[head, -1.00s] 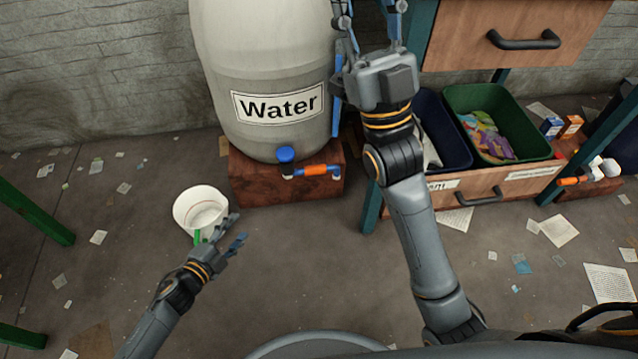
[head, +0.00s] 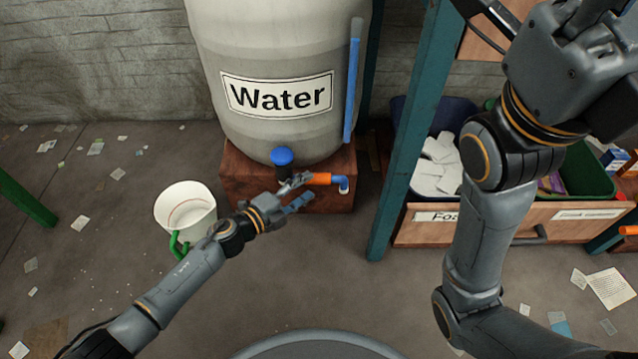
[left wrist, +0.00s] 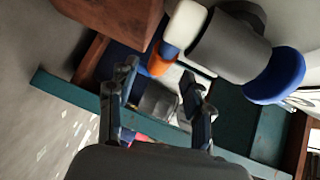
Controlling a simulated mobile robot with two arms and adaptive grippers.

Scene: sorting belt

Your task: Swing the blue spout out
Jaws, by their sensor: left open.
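The blue spout (head: 341,182), an elbow with a white tip, sits at the right end of an orange sleeve (head: 319,179) low on the water barrel (head: 275,60). A blue knob (head: 282,156) stands above the pipe's left end. My left gripper (head: 299,190) is open, its fingers at the pipe's left part and hiding some of it. I cannot tell if they touch it. In the left wrist view, the orange sleeve (left wrist: 160,62) shows beyond the parted fingers (left wrist: 160,76). My right gripper (head: 570,60) is at the upper right, its fingers partly cut off.
A white bucket (head: 186,210) with a green handle stands on the floor left of the wooden block (head: 238,180) under the barrel. A blue upright tube (head: 353,85) is on the barrel's right side. A teal post (head: 408,140) and sorting bins (head: 590,170) stand to the right.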

